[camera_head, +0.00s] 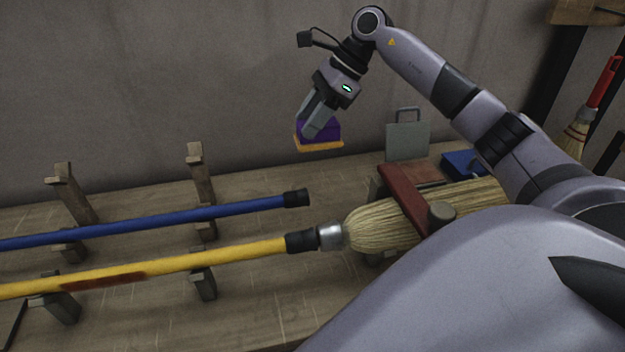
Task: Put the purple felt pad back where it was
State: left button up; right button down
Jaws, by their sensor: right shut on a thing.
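The purple felt pad (332,130) has an orange-yellow layer along its underside. My right gripper (314,126) is shut on the pad and holds it in the air in front of the grey wall, above and behind the workbench. The gripper points down and its fingers cover part of the pad. The place the pad came from cannot be told from this view. My left gripper is not in view.
A broom with a yellow handle (215,258) and straw head (385,223) lies across supports on the workbench (150,312). A red bar (402,195) crosses its head. A blue pole (220,211) lies behind. A grey plate (407,141) and blue box (460,163) stand right of the pad.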

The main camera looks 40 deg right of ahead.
notch_tip(320, 180, down, 15)
jog(key=shift+f, duration=0.15)
dwell(0.4)
jog(key=shift+f, duration=0.2)
jog(key=c, duration=0.8)
grip_release()
jog(key=shift+r, duration=0.1)
jog(key=shift+r, duration=0.15)
jog(key=b+v, duration=0.1)
jog(key=v, duration=1.1)
jog(key=shift+a, duration=0.1)
